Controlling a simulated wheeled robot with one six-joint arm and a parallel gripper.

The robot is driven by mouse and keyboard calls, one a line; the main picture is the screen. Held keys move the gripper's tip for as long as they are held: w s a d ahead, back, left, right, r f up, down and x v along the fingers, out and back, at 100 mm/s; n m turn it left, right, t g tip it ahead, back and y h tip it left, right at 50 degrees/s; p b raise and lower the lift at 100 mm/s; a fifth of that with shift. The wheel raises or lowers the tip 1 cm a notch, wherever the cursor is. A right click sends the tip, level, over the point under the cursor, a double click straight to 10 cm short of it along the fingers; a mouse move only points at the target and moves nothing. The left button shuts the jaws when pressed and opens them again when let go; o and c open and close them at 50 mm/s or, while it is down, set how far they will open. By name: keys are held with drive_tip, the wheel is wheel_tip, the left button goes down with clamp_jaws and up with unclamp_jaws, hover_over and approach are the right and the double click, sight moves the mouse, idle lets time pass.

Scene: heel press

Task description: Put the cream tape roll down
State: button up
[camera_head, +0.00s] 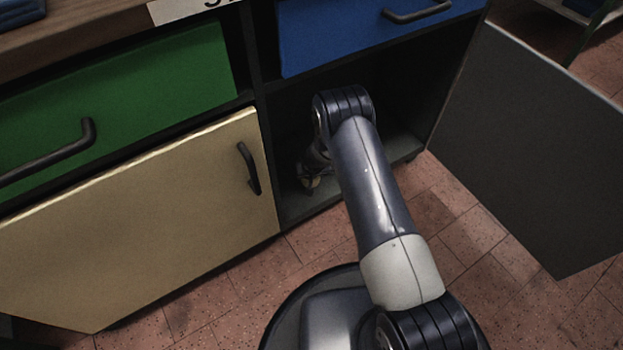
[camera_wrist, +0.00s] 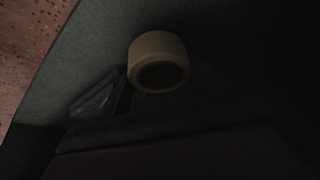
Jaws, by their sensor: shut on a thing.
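The cream tape roll (camera_wrist: 158,58) shows in the wrist view, upper middle, with its dark hole facing the camera. My gripper (camera_wrist: 128,88) is shut on the roll; one dark finger shows beside it and the rest is lost in shadow. I cannot tell whether the roll touches the compartment floor (camera_head: 402,150).
The grey door (camera_head: 530,150) stands open at the right. The cream door (camera_head: 150,215) at the left is closed, with the green drawer (camera_head: 125,95) above it. The blue drawer (camera_head: 350,35) is above the compartment. The compartment floor right of my arm looks clear.

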drive_tip(key=shift+f, duration=1.15)
drive_tip(key=shift+f+b, duration=0.2)
drive_tip(key=shift+b, duration=0.25)
drive_tip(key=o, duration=1)
drive_tip(key=shift+c, duration=0.2)
drive_tip(key=shift+r, duration=0.1)
drive_tip(key=shift+r+p, duration=0.2)
drive_tip(key=shift+p, duration=0.15)
drive_tip(key=a+p+v, duration=0.1)
drive_tip(key=p+v, duration=0.1)
drive_tip(key=v, duration=0.9)
drive_tip(key=shift+s+d+r+p, duration=0.25)
drive_tip(key=shift+d+r+p, duration=0.1)
drive_tip(key=shift+d, duration=0.15)
